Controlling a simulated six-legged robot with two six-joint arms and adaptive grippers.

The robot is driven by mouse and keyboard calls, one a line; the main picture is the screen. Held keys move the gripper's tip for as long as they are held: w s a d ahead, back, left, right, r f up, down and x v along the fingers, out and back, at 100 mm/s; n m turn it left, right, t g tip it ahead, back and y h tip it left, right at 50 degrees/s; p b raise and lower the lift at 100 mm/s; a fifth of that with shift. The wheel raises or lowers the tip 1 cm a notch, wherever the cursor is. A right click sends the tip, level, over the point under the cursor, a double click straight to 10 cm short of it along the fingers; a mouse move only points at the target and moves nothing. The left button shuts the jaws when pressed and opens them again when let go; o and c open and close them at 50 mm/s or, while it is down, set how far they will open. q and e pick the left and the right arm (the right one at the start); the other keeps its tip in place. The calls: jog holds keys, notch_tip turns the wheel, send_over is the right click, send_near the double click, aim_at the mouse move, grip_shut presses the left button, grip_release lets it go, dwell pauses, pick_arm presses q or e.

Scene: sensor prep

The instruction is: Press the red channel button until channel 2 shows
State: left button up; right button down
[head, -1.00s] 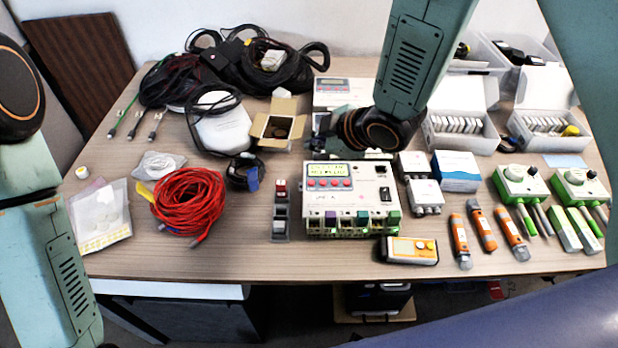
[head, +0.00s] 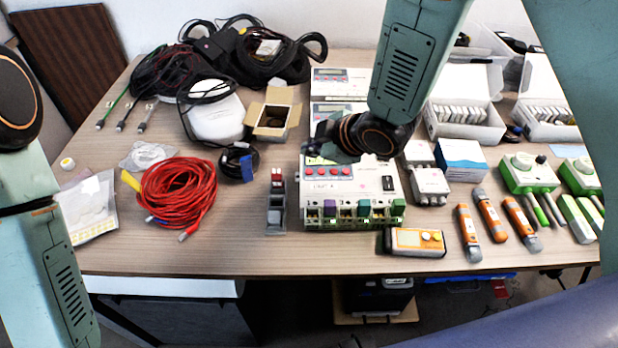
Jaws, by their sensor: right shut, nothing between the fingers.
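A white data logger box (head: 372,185) stands in the middle of the table. It has a row of red buttons (head: 333,171) on its upper left face and colored terminals along its front edge. Its small yellow-green display (head: 316,160) is mostly hidden by my right gripper, so I cannot read a channel number. My right gripper (head: 328,152) is shut and empty, just above the display and behind the button row. I cannot tell whether it touches the box. On my left only arm links show; the left gripper is out of view.
A red cable coil (head: 178,196) and a grey holder with a red-topped part (head: 277,205) lie left of the box. Small grey boxes (head: 430,186) stand close on the right.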

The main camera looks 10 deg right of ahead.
aim_at(312, 175)
notch_tip(312, 175, down, 2)
jog(key=shift+s+f+b, duration=0.15)
jog(key=shift+b, duration=0.5)
jog(key=shift+f, duration=0.3)
jog(key=shift+w+f+b, duration=0.2)
jog(key=shift+b, duration=0.1)
jog(key=shift+s+r, duration=0.15)
jog(key=shift+f, duration=0.25)
jog(key=shift+f, duration=0.25)
